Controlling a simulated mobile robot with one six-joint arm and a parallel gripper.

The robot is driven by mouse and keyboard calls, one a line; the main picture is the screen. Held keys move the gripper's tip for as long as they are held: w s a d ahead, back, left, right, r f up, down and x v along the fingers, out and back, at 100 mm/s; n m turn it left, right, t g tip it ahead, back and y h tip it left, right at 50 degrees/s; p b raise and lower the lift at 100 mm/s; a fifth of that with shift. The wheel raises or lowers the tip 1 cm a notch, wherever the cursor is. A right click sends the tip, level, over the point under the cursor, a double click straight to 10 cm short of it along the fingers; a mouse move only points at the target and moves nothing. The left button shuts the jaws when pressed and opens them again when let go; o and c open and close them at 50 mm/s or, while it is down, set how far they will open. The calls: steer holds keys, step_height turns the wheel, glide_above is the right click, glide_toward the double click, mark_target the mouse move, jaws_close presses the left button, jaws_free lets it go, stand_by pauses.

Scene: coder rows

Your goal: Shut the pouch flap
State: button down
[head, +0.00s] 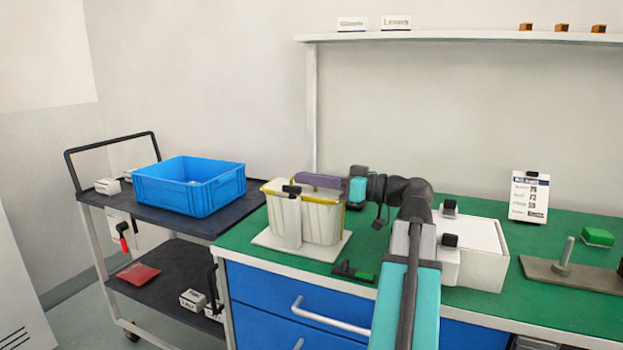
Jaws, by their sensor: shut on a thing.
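The pouch (321,222) is a cream, upright container with yellow edging, standing on a pale base plate (268,242) at the left end of the green bench. A purple-grey strip (318,180), which looks like its flap, lies along the top back edge. A white upright piece with a black catch (291,190) stands at the pouch's front. My gripper (346,186) reaches in from the right and is shut on the right end of the purple strip. The fingertips are small here, and the exact grip is partly hidden.
A blue crate (189,187) sits on the dark trolley to the left. A shelf (460,36) runs above the bench.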

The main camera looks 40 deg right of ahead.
mark_target(309, 192)
steer(key=c, duration=1.9)
jaws_free()
steer(key=shift+w+f, duration=0.15)
steer(key=shift+r+p, duration=0.45)
steer(key=shift+r, duration=1.05)
steer(key=shift+s+a+r, duration=0.3)
steer(key=s+a+r+b, duration=0.1)
steer(key=s+a+b, duration=0.4)
steer(key=s+a, duration=0.3)
steer(key=s, duration=0.4)
steer(key=shift+s+a+r+b, duration=0.2)
steer(key=shift+s+a+b, duration=0.1)
steer(key=shift+b, duration=0.1)
